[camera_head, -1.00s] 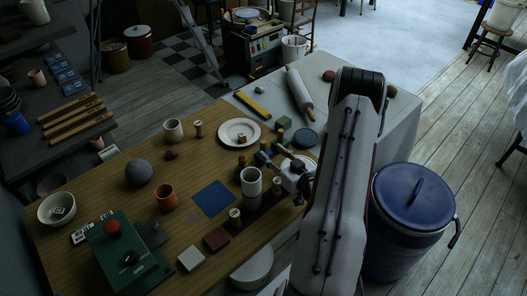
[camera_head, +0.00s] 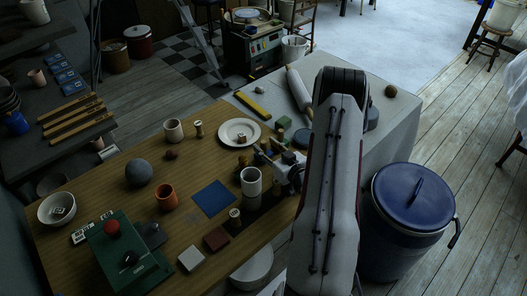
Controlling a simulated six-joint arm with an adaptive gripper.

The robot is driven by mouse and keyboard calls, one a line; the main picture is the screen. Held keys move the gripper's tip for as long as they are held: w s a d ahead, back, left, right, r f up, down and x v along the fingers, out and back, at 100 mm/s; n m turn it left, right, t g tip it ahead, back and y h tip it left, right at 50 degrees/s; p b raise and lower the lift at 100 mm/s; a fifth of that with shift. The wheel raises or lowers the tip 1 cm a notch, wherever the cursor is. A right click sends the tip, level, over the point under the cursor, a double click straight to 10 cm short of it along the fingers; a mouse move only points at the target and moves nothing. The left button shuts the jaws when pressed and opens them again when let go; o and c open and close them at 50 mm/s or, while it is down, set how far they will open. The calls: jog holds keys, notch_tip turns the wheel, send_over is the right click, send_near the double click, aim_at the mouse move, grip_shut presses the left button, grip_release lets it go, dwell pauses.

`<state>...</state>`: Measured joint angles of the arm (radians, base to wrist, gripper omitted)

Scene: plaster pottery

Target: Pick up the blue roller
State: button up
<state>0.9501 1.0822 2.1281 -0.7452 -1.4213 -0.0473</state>
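A small dark blue piece (camera_head: 258,160), which may be the blue roller, is at the right part of the wooden table, beside a brown wooden piece (camera_head: 243,163). It is small and dim, and partly hidden by my gripper. My gripper (camera_head: 271,156) is low over the table there, its dark fingers pointing left, very close to the blue piece. I cannot tell whether the fingers touch it or are shut. My arm hides what lies right of the gripper.
A white cylinder (camera_head: 251,181) stands just in front of my gripper. A white plate (camera_head: 239,131) lies behind it. A white rolling pin (camera_head: 298,88) lies on the grey table behind.

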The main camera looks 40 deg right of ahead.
grip_shut()
jog(key=shift+r, duration=0.2)
notch_tip(320, 180, up, 10)
jog(key=shift+f, duration=0.2)
dwell(0.7)
dwell(0.5)
